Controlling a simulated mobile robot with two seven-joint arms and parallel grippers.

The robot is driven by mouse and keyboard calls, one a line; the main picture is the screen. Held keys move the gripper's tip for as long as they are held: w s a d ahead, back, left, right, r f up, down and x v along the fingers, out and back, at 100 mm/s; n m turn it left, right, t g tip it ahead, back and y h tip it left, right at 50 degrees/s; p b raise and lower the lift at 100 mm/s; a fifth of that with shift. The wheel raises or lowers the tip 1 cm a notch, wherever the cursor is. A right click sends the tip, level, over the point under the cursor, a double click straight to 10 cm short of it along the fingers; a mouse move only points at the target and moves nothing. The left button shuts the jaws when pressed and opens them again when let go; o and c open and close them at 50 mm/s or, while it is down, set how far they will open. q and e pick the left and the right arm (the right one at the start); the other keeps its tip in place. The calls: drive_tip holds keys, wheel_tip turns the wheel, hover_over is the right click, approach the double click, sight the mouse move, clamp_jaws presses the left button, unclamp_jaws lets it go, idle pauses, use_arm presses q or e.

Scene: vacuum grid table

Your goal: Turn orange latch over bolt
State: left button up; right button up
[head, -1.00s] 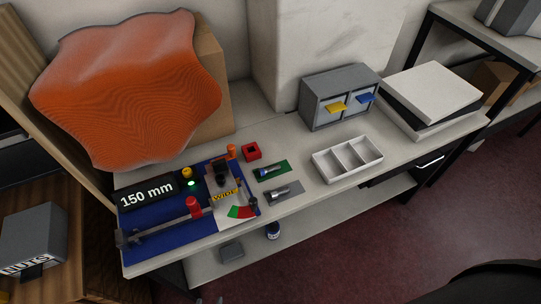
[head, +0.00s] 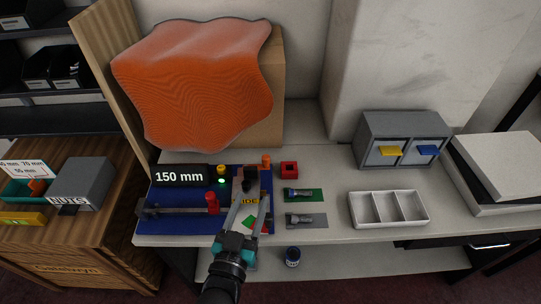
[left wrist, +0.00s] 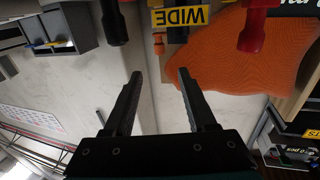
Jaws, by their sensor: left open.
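A small orange piece, which looks like the orange latch (head: 266,160), stands at the back right corner of the blue fixture board (head: 182,225). It also shows beyond my fingertips in the left wrist view (left wrist: 158,44). My left gripper (head: 243,192) is over the right part of the board, in front of the latch; its fingers are apart and empty in the left wrist view (left wrist: 160,75). It partly covers the WIDE label and dial. One bolt (head: 297,193) lies on a green mat and another (head: 301,219) on a grey mat. No bolt under the latch can be made out. My right gripper is out of view.
A red knob (head: 212,202) and a "150 mm" display (head: 179,176) are on the board. A red square holder (head: 289,169), a white divided tray (head: 388,209) and a grey drawer cabinet (head: 402,140) stand to the right. An orange sheet (head: 205,85) rises behind.

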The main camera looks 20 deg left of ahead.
use_arm(q)
approach(265, 162)
drive_tip(key=w, duration=0.1)
drive_tip(key=w+b, duration=0.2)
drive_tip(key=w, duration=0.6)
drive_tip(key=shift+w+a+f, duration=0.1)
drive_tip(key=shift+w, duration=0.05)
drive_tip(key=shift+w+b, duration=0.4)
drive_tip(key=shift+w, duration=0.45)
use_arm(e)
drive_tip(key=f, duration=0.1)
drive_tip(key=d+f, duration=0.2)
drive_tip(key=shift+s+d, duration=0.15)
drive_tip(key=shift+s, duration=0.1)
use_arm(q)
drive_tip(key=shift+c, duration=0.4)
clamp_jaws()
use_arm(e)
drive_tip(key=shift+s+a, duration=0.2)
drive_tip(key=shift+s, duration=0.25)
